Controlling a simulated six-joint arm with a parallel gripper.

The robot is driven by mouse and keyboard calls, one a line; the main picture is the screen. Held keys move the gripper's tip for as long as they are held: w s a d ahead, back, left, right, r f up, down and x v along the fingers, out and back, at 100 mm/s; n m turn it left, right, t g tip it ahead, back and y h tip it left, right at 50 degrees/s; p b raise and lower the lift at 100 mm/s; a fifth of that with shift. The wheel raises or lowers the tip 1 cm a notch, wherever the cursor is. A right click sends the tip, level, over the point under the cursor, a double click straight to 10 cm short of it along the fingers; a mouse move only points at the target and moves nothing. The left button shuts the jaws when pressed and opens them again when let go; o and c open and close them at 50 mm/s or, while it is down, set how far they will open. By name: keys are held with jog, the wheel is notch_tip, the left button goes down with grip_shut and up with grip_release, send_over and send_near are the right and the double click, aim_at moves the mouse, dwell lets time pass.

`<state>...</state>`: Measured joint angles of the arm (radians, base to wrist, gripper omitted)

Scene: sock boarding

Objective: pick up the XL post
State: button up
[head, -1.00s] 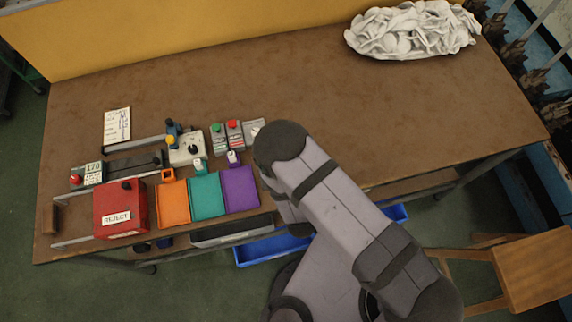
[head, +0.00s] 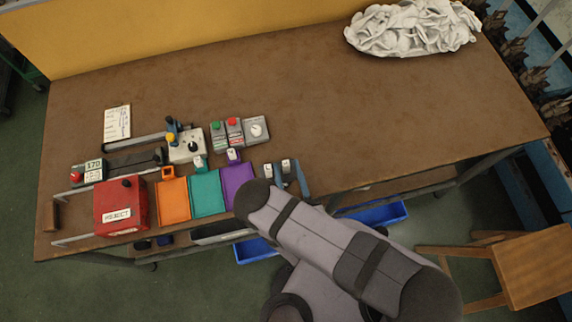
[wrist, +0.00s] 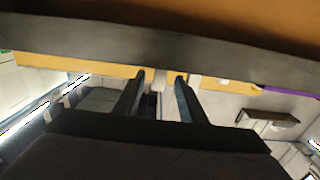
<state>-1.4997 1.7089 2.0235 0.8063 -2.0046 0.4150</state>
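My gripper (wrist: 160,80) shows in the wrist view with its two dark fingers apart. A pale grey upright shape stands in the gap between them; I cannot tell whether it is the XL post or whether it touches a finger. In the head view, two small light-topped pieces (head: 286,166) stand beside a blue-grey bar, just right of the purple tray (head: 239,186). They may be posts or parts of my gripper; no XL label is readable. Small light-topped pieces also stand behind the teal tray (head: 208,195) and the purple tray.
An orange tray (head: 173,201) and a red REJECT box (head: 120,206) are to the left. Button boxes (head: 235,132) and a grey knob box (head: 256,129) stand behind the trays. A white heap of fabric (head: 412,27) lies at the back right. The table's middle and right are clear.

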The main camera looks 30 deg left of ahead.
aim_at(285, 161)
jog(key=shift+w+a, duration=0.35)
jog(key=shift+w, duration=0.05)
jog(key=b, duration=0.1)
jog(key=w+a+b, duration=0.1)
jog(key=shift+w+a+f+b, duration=0.1)
jog(key=shift+f+b, duration=0.2)
jog(key=shift+b, duration=0.1)
jog(key=shift+w+a+b, duration=0.4)
jog(key=shift+b, duration=0.45)
jog(key=shift+w+a+r+p, duration=0.35)
jog(key=shift+w+r+p, duration=0.1)
jog(key=shift+p, duration=0.15)
jog(key=shift+w+a+f, duration=0.1)
jog(key=shift+w+a, duration=0.3)
jog(key=shift+a, duration=0.05)
grip_shut()
